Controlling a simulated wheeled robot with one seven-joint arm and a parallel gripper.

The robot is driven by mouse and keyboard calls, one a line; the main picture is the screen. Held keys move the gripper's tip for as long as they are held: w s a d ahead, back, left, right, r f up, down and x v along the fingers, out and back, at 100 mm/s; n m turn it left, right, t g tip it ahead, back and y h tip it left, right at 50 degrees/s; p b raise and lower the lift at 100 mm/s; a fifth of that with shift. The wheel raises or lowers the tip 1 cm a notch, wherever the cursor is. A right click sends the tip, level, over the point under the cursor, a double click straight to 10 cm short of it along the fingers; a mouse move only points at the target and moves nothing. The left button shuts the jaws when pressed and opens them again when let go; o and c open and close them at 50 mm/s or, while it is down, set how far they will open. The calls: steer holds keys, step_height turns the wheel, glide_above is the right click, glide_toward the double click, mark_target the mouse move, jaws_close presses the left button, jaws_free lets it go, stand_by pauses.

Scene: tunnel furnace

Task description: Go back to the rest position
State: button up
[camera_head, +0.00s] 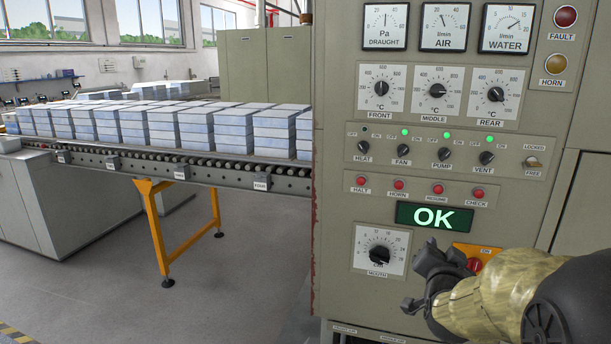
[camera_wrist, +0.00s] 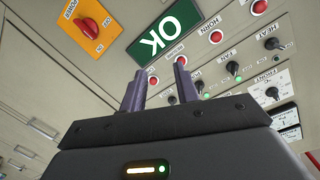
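My gripper (camera_head: 432,277) is in front of the lower part of the grey control panel (camera_head: 340,150), just right of the MOUTH dial (camera_head: 380,254). My arm partly covers an orange plate with a red rotary switch (camera_head: 475,265). In the wrist view, the two fingers of my gripper (camera_wrist: 160,80) stand apart with nothing between them. The green OK display (camera_wrist: 167,35) and the red switch (camera_wrist: 87,27) show beyond them, turned round in that view. I cannot tell whether the fingertips touch the panel.
A roller conveyor (camera_head: 225,174) carrying stacks of pale blue blocks (camera_head: 230,130) runs up to the panel's left side, on an orange stand (camera_head: 157,235). Several knobs, dials and red buttons cover the panel. The floor (camera_head: 245,285) left of the panel is clear.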

steer(key=s+a+f+n+g+y, duration=0.5)
steer(key=a+f, duration=0.4)
steer(key=f, duration=0.4)
steer(key=s+a+f+n+g, duration=0.2)
steer(key=s+f+g, duration=0.2)
steer(key=s, duration=0.3)
steer(key=s+a+f+n+g, duration=0.2)
steer(key=s+a+f+g, duration=0.15)
steer(key=s, duration=0.35)
step_height(320, 180, up, 18)
steer(key=p, duration=1.8)
steer(key=shift+d+r+y, duration=0.25)
steer(key=shift+d+y, duration=0.05)
steer(key=shift+d, duration=0.15)
steer(key=shift+g, duration=0.25)
steer(key=shift+w+d, duration=0.1)
steer(key=shift+w, duration=0.05)
